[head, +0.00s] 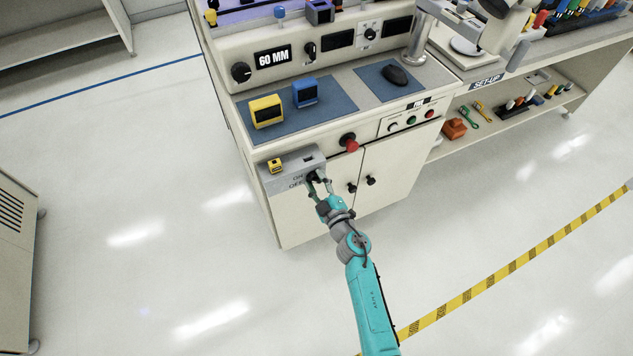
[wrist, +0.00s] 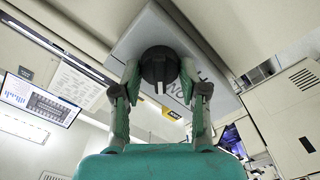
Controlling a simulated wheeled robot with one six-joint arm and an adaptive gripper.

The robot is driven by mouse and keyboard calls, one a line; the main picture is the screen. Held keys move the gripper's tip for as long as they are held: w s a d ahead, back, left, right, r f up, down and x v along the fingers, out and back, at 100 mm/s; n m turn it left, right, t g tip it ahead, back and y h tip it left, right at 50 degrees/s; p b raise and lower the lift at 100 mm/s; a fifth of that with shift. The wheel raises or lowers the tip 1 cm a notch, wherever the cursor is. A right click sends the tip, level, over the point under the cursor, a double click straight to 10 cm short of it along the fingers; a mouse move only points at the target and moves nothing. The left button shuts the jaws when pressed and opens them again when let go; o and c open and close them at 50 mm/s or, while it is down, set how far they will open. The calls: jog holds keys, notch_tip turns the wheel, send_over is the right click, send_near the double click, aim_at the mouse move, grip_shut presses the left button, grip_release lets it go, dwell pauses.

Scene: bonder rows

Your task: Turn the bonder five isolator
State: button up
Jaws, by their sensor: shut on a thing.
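The isolator is a grey box (head: 283,181) on the front of the cream bonder cabinet, with ON and OFF lettering on its face. Its black rotary knob (head: 313,176) is partly hidden by my gripper (head: 319,184) in the head view. In the wrist view the round knob (wrist: 160,66) sits between the two fingers of my gripper (wrist: 161,80), which are closed on its sides. Part of the lettering shows beside the knob on the grey face (wrist: 135,48). I cannot tell the knob's exact angle.
A red push button (head: 349,142) sits above and right of the box. A small yellow item (head: 275,166) is on top of the box. Black door knobs (head: 370,180) stick out to the right. The floor (head: 150,190) around is open, with yellow-black tape (head: 520,262) at right.

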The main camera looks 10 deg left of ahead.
dwell(0.3)
jog(key=o, duration=1.1)
jog(key=v, duration=1.2)
